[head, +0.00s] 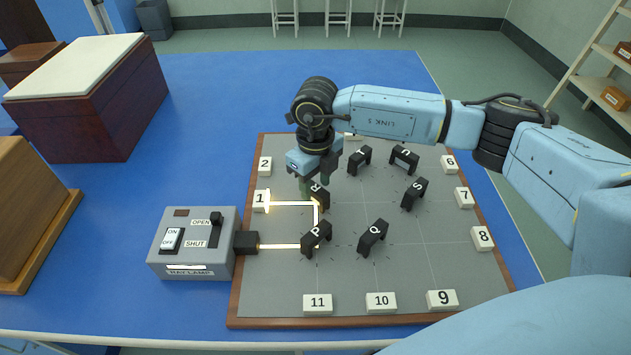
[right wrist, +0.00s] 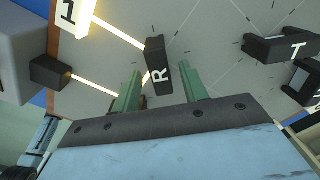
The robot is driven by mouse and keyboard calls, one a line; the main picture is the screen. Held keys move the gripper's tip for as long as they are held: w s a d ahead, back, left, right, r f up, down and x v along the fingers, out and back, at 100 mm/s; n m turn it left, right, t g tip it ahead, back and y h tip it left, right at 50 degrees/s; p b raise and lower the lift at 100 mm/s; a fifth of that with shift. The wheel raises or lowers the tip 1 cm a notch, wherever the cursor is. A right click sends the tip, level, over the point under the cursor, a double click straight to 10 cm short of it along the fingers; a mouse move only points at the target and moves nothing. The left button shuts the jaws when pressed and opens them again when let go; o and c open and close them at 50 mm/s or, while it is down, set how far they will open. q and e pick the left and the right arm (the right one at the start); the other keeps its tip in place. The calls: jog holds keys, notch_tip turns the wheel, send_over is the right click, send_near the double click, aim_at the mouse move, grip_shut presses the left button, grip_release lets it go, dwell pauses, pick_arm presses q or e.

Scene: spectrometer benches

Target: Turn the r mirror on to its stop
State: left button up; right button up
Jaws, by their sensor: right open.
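The r mirror (head: 321,197) is a small black block lettered R on the grey board (head: 445,265). It also shows in the right wrist view (right wrist: 157,50). My right gripper (head: 318,181) is open above it, and its two green fingers partly hide it in the head view. In the right wrist view the mirror stands between the open fingers (right wrist: 160,70), with a gap visible on each side. A light beam runs from the lamp box (head: 190,262) to the p mirror (head: 316,239), up to the r mirror, then left to the lit card 1 (head: 261,201). My left gripper is out of view.
Mirrors q (head: 373,236), s (head: 415,194), t (head: 359,160) and u (head: 404,159) stand on the board. Numbered cards, such as 8 (head: 482,238) and 11 (head: 318,302), line its edges. Wooden boxes (head: 95,110) stand at left. The blue table (head: 215,85) is clear behind the board.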

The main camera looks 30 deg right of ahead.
aim_at(315, 187)
notch_tip(315, 187, up, 13)
jog(key=shift+p, duration=0.45)
jog(key=shift+r, duration=0.1)
